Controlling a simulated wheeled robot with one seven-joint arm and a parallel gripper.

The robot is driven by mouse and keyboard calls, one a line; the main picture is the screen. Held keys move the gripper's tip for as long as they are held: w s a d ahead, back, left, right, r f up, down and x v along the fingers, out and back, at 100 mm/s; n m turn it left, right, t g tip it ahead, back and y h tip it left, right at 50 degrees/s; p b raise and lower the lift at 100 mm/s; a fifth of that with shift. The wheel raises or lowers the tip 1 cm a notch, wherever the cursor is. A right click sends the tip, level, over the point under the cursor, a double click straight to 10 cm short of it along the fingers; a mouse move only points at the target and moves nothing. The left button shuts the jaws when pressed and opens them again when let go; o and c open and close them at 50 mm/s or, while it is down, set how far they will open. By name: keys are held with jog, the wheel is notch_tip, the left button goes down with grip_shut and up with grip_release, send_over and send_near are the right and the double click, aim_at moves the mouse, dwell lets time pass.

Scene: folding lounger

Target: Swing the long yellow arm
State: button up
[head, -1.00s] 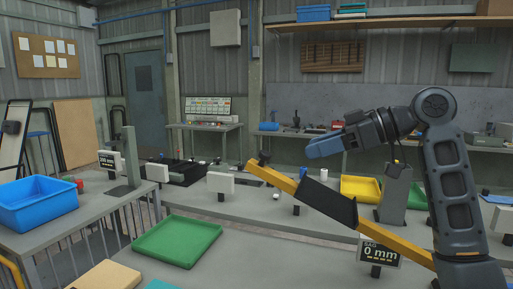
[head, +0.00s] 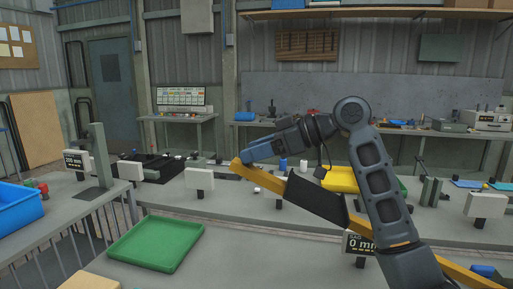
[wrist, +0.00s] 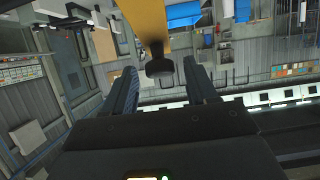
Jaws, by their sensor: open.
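The long yellow arm (head: 270,182) runs from its free end at centre left down to the lower right, with a black panel (head: 316,198) on its middle. My gripper (head: 247,155) is at the free end, just above it in the head view. In the wrist view the yellow arm (wrist: 145,18) comes in from the top, with a black knob (wrist: 160,67) at its end. My open gripper (wrist: 161,88) has one finger on each side of the knob, with gaps visible. The knob is hidden in the head view.
A display (head: 361,244) reading 0 mm, partly covered by my arm, stands below the yellow arm. A green tray (head: 155,243) lies on the near table. A yellow tray (head: 340,180) is behind the arm. White blocks on posts (head: 199,180) stand along the bench. A blue bin (head: 18,207) is at left.

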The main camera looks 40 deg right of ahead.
jog(key=shift+a, duration=0.1)
grip_shut()
dwell(0.5)
